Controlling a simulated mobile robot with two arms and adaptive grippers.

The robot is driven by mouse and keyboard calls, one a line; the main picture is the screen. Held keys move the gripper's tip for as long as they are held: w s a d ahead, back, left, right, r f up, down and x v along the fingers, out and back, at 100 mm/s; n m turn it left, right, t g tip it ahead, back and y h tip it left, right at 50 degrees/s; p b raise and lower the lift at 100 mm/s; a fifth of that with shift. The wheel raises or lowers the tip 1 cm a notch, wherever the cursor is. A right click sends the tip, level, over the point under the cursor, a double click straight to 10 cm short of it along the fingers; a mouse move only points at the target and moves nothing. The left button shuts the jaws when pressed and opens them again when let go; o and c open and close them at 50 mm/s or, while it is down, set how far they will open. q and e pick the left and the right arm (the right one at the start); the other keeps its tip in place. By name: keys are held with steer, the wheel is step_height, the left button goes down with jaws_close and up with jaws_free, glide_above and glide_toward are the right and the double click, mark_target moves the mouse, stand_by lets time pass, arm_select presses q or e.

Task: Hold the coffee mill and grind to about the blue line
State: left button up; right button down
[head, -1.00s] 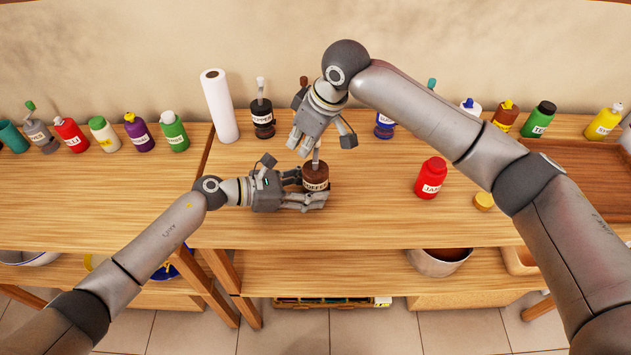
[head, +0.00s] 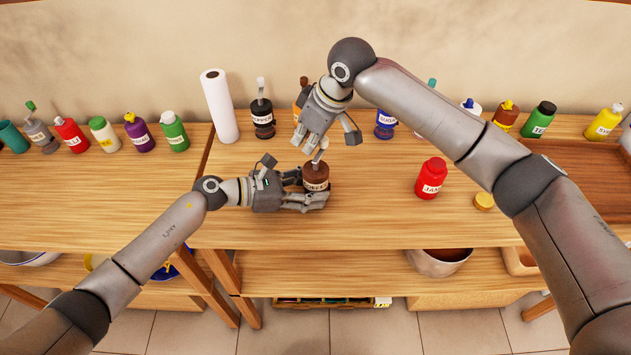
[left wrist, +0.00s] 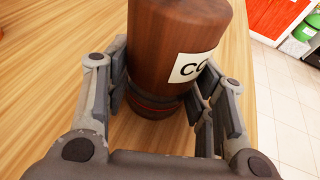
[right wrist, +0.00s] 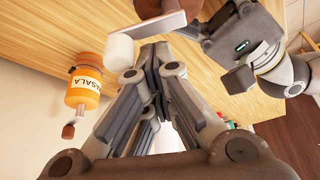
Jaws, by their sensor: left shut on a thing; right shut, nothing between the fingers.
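The brown coffee mill (head: 316,173) stands upright on the wooden table. Its crank with a pale knob (head: 322,144) sits on top. My left gripper (head: 306,194) is shut around the mill's lower body from the left. In the left wrist view the brown body (left wrist: 165,40) sits between the fingers, with a partly hidden label and a thin red ring low down. My right gripper (head: 315,138) is shut and empty above the mill. In the right wrist view its fingertips (right wrist: 157,55) are close beside the pale knob (right wrist: 120,48); contact is unclear. I see no blue line.
A black-bodied mill (head: 263,118) and a paper roll (head: 220,105) stand behind left. An orange masala mill (right wrist: 84,85) is near my right gripper. A red jar (head: 431,178) and a yellow lid (head: 483,201) are to the right. The table between mill and red jar is clear.

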mark_target(325, 138)
steer(key=shift+w+d, duration=0.2)
steer(key=shift+d, duration=0.1)
steer(key=shift+w+d, duration=0.15)
steer(key=shift+d, duration=0.1)
steer(key=shift+d, duration=0.35)
stand_by(0.4)
steer(key=shift+d, duration=0.15)
stand_by(0.5)
steer(key=shift+d, duration=0.45)
steer(key=shift+d, duration=0.45)
stand_by(0.6)
